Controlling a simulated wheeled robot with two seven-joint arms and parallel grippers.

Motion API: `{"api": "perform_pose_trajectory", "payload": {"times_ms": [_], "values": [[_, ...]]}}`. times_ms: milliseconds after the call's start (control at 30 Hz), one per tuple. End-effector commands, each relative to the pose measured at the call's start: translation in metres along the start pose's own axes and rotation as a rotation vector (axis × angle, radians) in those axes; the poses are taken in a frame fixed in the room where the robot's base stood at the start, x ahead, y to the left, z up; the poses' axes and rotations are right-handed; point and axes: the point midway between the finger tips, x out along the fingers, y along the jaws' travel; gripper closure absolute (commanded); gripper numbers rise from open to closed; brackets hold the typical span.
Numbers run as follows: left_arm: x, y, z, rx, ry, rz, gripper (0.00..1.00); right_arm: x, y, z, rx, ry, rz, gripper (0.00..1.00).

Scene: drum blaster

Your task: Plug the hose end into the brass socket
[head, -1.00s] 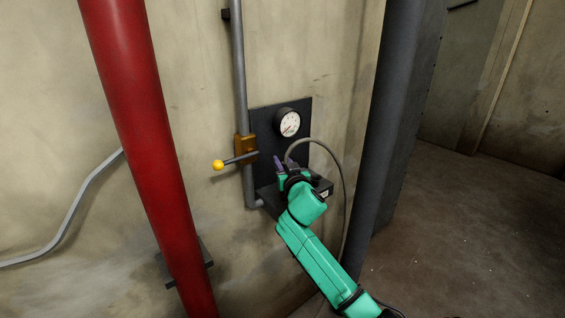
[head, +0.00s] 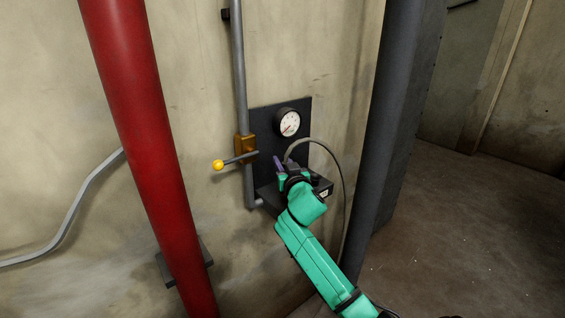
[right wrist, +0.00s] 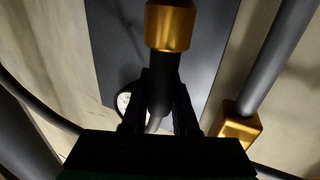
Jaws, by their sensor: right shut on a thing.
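The grey hose (head: 341,172) arcs up from my right gripper and hangs down on the right in the head view. My right gripper (head: 283,162) is at the dark wall panel, below the gauge. In the right wrist view, the two dark fingers (right wrist: 161,85) are shut on the dark hose end (right wrist: 163,93). A brass cylinder (right wrist: 171,27), which looks like the socket, meets the top of the hose end in line with it. I cannot tell whether the hose end is inside it or only overlaps it. The socket is hidden in the head view. My left gripper is out of view.
A gauge (head: 288,122) sits on the dark panel (head: 266,115). Left of it are a brass valve (head: 245,148) with a yellow-knobbed lever (head: 218,165) and a grey pipe (head: 238,70). A red pipe (head: 140,130) and a dark column (head: 390,110) flank this spot.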

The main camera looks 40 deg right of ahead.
Motion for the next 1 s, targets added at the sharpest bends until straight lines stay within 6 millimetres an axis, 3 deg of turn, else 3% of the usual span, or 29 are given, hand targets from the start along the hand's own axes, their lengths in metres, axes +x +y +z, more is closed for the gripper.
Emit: {"api": "perform_pose_trajectory", "payload": {"times_ms": [567,600,633,1000], "values": [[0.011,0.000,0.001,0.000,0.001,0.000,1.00,0.000,0.000,0.012,0.000,0.002,0.000,1.00],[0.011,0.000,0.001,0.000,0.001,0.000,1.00,0.000,0.000,0.012,0.000,0.002,0.000,0.69],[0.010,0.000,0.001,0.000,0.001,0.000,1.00,0.000,0.000,0.011,0.000,0.002,0.000,0.60],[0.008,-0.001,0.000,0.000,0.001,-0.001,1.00,-0.005,-0.001,0.012,0.000,-0.002,-0.001,0.60]]}}
